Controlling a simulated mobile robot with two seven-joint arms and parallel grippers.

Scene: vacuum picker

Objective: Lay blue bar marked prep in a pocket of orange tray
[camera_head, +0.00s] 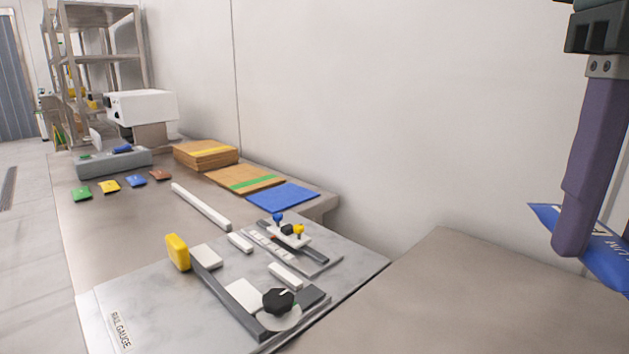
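A blue bar in a wrapper with pale lettering (616,262) is at the right edge, partly cut off by the frame. I cannot make out the word prep on it. My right gripper (572,240) comes in from the top right. One long purple finger crosses in front of the blue bar, and the bar hangs at its tip above the bench with no other support in view, so the gripper appears shut on it. I see no orange tray. My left gripper is out of view.
A grey board labelled rail gauge (150,310) carries a black knob (278,301) and a yellow block (177,252). Behind it lie a blue sheet (283,196), brown stacked boards (205,152) and small coloured packets. The bare bench (450,300) at front right is clear, with a wall behind.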

